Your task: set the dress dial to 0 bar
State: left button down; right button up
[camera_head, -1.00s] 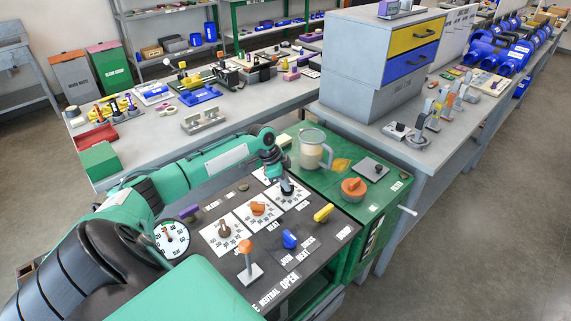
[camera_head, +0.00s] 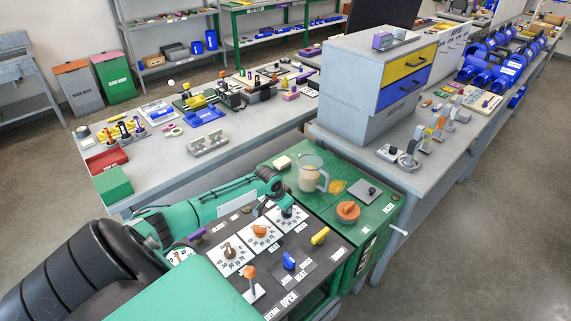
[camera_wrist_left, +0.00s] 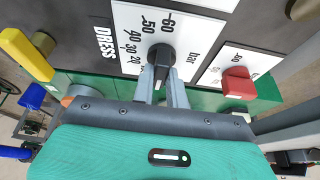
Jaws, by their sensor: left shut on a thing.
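The dress dial (camera_wrist_left: 162,54) is a dark knob on a white plate marked DRESS and bar in the left wrist view. The printed scale (camera_wrist_left: 150,28) shows 60, 50, 40, 30 and 20; lower numbers are hidden. My left gripper (camera_wrist_left: 162,82) is shut on the knob, a finger on each side. I cannot read the exact setting. In the head view my left gripper (camera_head: 288,210) reaches down onto the farthest of three white dial plates, hiding most of that knob. My right gripper is not in view.
A red-orange knob (camera_wrist_left: 238,84) is on the neighbouring plate. A yellow handle (camera_head: 320,236), a blue knob (camera_head: 289,260) and an orange-topped lever (camera_head: 251,279) stand on the same dark panel. A clear jug (camera_head: 312,174) stands on the green top behind.

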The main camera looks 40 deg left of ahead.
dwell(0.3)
pick_arm(q)
jog(key=c, duration=1.4)
grip_release()
jog(key=shift+r, duration=0.15)
jog(key=b+v, duration=0.2)
jog(key=v, duration=1.1)
jog(key=shift+s+r, duration=0.2)
jog(key=shift+r, duration=0.05)
